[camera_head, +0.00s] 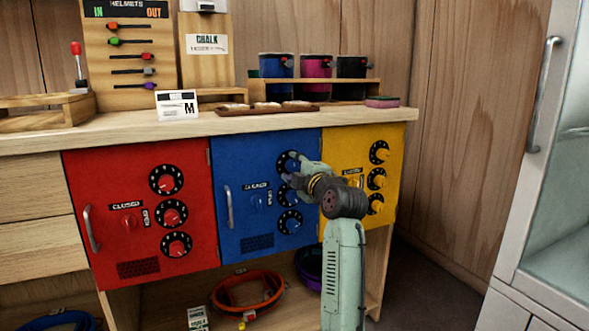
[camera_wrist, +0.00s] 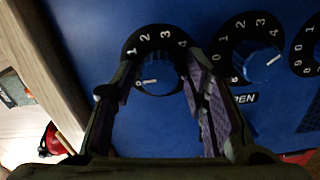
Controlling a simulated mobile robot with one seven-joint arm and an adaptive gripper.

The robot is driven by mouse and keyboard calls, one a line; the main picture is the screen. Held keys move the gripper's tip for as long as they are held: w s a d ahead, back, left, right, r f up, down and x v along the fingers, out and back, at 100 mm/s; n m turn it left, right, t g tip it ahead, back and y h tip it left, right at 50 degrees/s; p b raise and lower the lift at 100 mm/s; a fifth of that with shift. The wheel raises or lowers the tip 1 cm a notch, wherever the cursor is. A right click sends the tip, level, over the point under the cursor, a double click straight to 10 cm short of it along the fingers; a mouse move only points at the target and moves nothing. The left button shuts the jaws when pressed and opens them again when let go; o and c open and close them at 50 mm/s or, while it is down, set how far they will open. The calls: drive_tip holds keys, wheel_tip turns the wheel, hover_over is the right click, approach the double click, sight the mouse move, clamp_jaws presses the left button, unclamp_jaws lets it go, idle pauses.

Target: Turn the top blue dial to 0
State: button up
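The blue door (camera_head: 240,235) carries a column of dials on its right side. The top blue dial (camera_head: 290,162) shows just above my gripper in the head view. In the wrist view the top dial (camera_wrist: 158,76) sits between my two fingers, with 1 to 4 readable on its black ring. Its white pointer mark points left, below the 1; the number there is hidden by a finger. My gripper (camera_wrist: 160,66) is open, its fingers spread on either side of the knob. Whether they touch it I cannot tell.
The middle blue dial (camera_wrist: 258,62) is close beside the right finger. The bottom blue dial (camera_head: 289,222) is lower on the door. A red door (camera_head: 90,185) and a yellow door (camera_head: 345,140) flank it. The wooden counter (camera_head: 230,122) juts out above.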

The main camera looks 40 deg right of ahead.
drive_tip(key=shift+o, duration=0.6)
drive_tip(key=shift+s, duration=0.2)
drive_tip(key=v, duration=1.1)
drive_tip(key=shift+s, duration=0.35)
drive_tip(key=shift+a, duration=0.2)
